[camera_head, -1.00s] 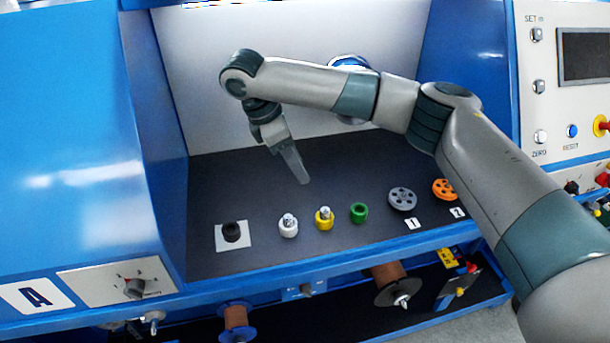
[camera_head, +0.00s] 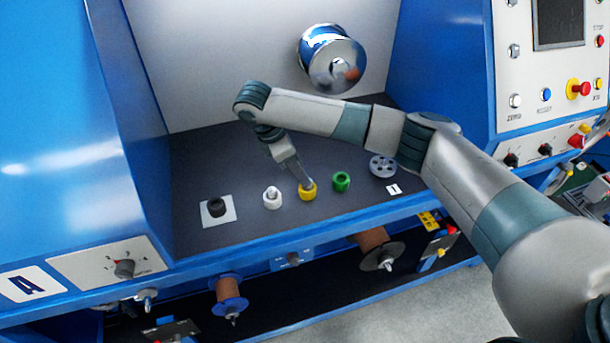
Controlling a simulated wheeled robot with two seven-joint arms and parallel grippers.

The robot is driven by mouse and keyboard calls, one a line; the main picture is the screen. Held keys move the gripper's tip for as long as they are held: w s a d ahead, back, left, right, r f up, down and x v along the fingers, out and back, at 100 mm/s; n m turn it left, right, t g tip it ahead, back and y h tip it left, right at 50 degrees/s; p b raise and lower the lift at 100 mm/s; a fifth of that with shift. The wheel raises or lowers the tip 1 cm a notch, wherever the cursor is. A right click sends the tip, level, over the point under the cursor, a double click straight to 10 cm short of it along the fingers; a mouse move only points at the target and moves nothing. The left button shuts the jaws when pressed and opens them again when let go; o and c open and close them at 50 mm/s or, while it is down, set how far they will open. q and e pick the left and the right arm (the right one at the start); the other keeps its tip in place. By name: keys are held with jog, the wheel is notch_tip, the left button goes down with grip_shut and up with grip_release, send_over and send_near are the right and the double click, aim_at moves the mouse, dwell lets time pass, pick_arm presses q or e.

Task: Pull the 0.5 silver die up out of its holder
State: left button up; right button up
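A yellow holder (camera_head: 308,193) stands on the dark shelf. Its silver die is mostly hidden by the fingers of my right gripper (camera_head: 307,184), which point down at the holder's top from above. I cannot tell whether the fingers are open or shut on the die. A white holder (camera_head: 272,201) with a silver die (camera_head: 271,191) in it stands to the left. A green holder (camera_head: 341,181) stands to the right. No size marks are readable on the dies. My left gripper is not in view.
A black knob-like piece (camera_head: 217,207) sits on a white square at the left. A grey pulley (camera_head: 383,166) lies at the right, partly by my forearm. A shiny spool (camera_head: 333,62) is on the back wall. Blue side walls bound the shelf.

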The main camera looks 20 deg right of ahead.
jog(key=shift+p+x, duration=0.45)
jog(key=shift+x, duration=1.7)
jog(key=shift+r, duration=0.1)
jog(key=shift+c, duration=0.6)
grip_shut()
